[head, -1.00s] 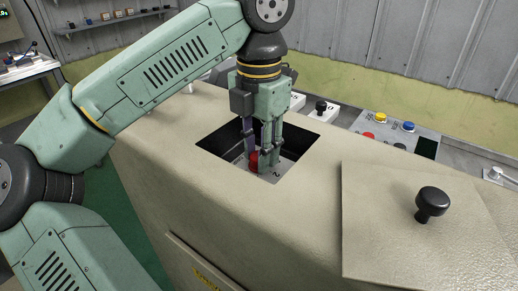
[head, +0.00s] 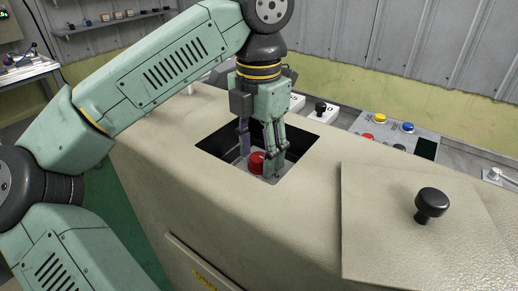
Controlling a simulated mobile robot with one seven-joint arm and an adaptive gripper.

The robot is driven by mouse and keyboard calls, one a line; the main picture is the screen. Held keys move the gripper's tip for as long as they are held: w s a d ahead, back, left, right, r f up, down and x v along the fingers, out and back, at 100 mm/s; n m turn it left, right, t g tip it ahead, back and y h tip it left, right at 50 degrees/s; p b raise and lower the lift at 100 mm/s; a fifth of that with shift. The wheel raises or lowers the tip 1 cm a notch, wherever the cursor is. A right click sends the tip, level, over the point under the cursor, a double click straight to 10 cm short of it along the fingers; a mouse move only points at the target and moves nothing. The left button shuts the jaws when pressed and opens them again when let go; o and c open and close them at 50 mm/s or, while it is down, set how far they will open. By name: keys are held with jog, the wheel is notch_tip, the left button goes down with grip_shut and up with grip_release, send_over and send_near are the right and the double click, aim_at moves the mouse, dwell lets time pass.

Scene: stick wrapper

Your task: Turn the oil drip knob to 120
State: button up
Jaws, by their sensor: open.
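The red knob (head: 257,162) sits in a square recess (head: 296,152) in the top of the beige machine. My gripper (head: 259,167) points down into the recess, with its fingers spread on either side of the knob. The left finger is behind and left of the knob, and the right finger is at its right. I cannot tell whether either finger touches the knob. The gripper is open and holds nothing that I can see. The dial markings are mostly hidden by the fingers, so the setting cannot be read.
A panel with a black knob (head: 431,204) lies on the machine top (head: 220,213) at right. A control box with coloured buttons (head: 407,128) and a small black knob (head: 320,108) stand behind. The recess walls are close around my fingers.

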aim_at(259, 156)
jog(key=shift+r, duration=0.1)
notch_tip(259, 156, up, 7)
jog(key=shift+r, duration=0.2)
dwell(0.4)
